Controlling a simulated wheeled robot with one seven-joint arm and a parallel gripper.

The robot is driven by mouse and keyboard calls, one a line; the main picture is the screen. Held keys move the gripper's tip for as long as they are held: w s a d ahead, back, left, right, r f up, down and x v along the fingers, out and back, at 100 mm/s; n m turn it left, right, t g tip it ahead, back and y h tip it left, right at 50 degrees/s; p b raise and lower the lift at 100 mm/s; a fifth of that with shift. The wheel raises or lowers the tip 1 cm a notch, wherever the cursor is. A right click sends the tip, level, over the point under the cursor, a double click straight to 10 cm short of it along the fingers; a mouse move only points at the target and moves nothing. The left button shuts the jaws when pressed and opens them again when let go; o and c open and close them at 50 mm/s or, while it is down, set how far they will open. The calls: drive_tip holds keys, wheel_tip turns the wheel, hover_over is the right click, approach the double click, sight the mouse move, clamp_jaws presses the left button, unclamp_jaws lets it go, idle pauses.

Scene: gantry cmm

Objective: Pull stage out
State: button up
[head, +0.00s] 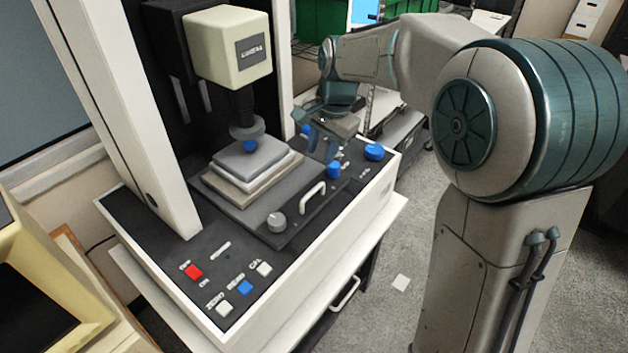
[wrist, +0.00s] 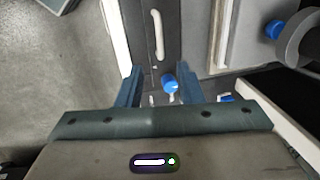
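The stage (head: 235,205) is a dark plate on the machine's black deck, carrying a stack of pale grey plates (head: 250,158). A white bar handle (head: 312,195) is fixed along its front edge; it also shows in the wrist view (wrist: 157,35), ahead of the fingertips. My gripper (head: 316,148) hangs above the right end of the deck, to the right of the handle and apart from it. In the wrist view its two fingers (wrist: 158,70) are spread with a gap. A blue knob (wrist: 169,84) appears in that gap, but the fingers do not visibly grip it.
The probe column (head: 247,125) stands over the plates under a camera block (head: 222,48). A grey knob (head: 276,222) sits left of the handle. Blue knobs (head: 374,152) are at the deck's right. Open floor (head: 400,250) lies in front of the machine.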

sight(312, 192)
drive_tip(key=f, duration=0.4)
drive_tip(key=w+a+f+p, duration=0.1)
drive_tip(key=f, duration=0.3)
drive_tip(key=a+f+p, duration=0.1)
drive_tip(key=f, duration=0.4)
drive_tip(key=shift+w, duration=0.25)
clamp_jaws()
